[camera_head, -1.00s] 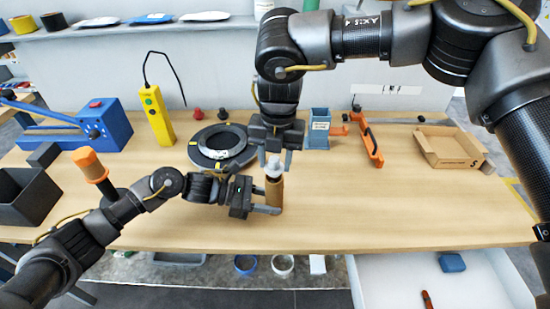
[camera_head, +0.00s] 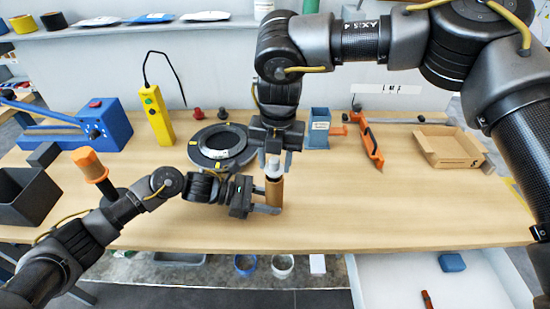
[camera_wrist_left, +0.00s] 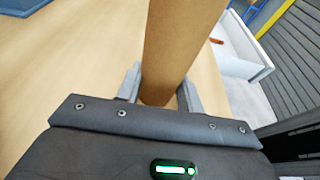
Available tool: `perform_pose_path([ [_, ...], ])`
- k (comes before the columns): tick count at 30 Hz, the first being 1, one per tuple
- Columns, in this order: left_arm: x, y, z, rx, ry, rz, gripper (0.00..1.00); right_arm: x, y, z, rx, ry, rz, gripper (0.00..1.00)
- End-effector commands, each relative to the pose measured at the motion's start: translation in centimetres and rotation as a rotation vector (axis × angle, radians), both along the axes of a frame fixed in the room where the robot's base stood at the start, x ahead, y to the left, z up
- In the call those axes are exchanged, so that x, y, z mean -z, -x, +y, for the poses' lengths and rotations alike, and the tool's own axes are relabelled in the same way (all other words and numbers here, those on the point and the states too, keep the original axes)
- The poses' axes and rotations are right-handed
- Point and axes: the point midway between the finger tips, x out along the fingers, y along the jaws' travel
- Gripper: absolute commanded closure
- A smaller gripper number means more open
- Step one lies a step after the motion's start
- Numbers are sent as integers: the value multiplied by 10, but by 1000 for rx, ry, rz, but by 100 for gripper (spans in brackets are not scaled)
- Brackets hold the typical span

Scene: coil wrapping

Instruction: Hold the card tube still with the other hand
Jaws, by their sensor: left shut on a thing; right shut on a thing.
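The brown card tube (camera_head: 274,193) stands upright near the front of the workbench. My left gripper (camera_head: 268,197) is shut around it from the left side, low on the tube. In the left wrist view the tube (camera_wrist_left: 180,45) runs between the two grey fingers of this gripper (camera_wrist_left: 160,90). My right gripper (camera_head: 275,160) points down directly above the tube. It is shut on a small pale grey-white piece (camera_head: 273,170) at the tube's top. The fingers partly hide this piece, so I cannot tell whether it touches the tube.
A dark ring (camera_head: 222,146) lies behind my left gripper. A blue box (camera_head: 318,128) and an orange-handled tool (camera_head: 369,143) stand behind to the right. An open cardboard box (camera_head: 449,147) is farther right. An orange-topped post (camera_head: 91,166) stands left. The right front of the bench is clear.

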Motion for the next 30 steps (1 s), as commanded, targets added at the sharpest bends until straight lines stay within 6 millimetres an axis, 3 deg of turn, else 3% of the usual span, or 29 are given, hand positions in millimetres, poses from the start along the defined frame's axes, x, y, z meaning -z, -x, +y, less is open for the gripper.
perform_pose_path([
  [20,0,0,0,0,0,0,76,17,0,0,0,0,0,80],
  [21,0,0,0,0,0,0,76,17,0,0,0,0,0,56],
  [26,0,0,0,0,0,0,76,17,0,0,0,0,0,35],
  [30,0,0,0,0,0,0,76,17,0,0,0,0,0,33],
])
